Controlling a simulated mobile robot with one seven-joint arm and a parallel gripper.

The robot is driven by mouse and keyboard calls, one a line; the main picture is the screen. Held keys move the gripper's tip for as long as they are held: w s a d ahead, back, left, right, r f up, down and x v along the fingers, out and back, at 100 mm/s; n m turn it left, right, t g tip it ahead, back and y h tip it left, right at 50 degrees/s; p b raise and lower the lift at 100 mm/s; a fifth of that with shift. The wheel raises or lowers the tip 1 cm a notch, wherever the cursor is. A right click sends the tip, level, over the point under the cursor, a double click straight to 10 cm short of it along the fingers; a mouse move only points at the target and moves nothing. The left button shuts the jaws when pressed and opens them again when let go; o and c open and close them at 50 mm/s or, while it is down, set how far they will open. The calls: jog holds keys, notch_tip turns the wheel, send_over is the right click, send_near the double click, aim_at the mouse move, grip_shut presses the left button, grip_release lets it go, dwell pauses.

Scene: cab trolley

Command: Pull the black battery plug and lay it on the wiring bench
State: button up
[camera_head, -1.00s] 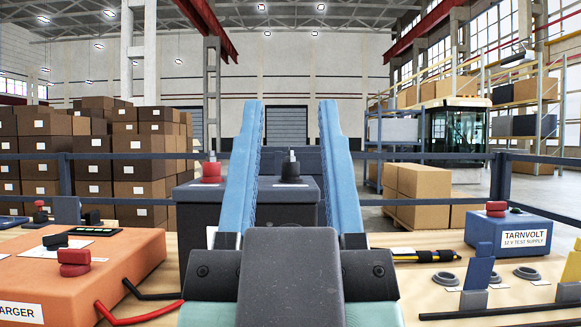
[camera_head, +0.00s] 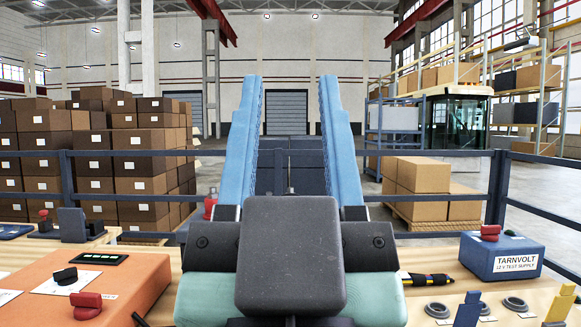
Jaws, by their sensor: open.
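My gripper (camera_head: 291,85) is open, its two long blue fingers pointing away and upward in the view with nothing between them. The battery and its black plug are almost wholly hidden behind my gripper's dark grey body; only a small dark tip shows just above it, too little to identify. A red plug (camera_head: 210,204) shows just left of the left finger's base. The pale wooden bench top (camera_head: 540,291) spreads out on both sides of my gripper.
An orange charger (camera_head: 125,288) with a black and a red plug stands at left. A blue test supply (camera_head: 502,256), a yellow-black tool (camera_head: 428,281) and grey rings (camera_head: 437,309) lie at right. A dark rail (camera_head: 430,153) runs behind the bench; stacked cartons (camera_head: 145,163) stand beyond it.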

notch_tip(320, 180, up, 29)
jog(key=p, duration=2.6)
jog(key=shift+o, duration=0.3)
jog(key=shift+a, duration=0.1)
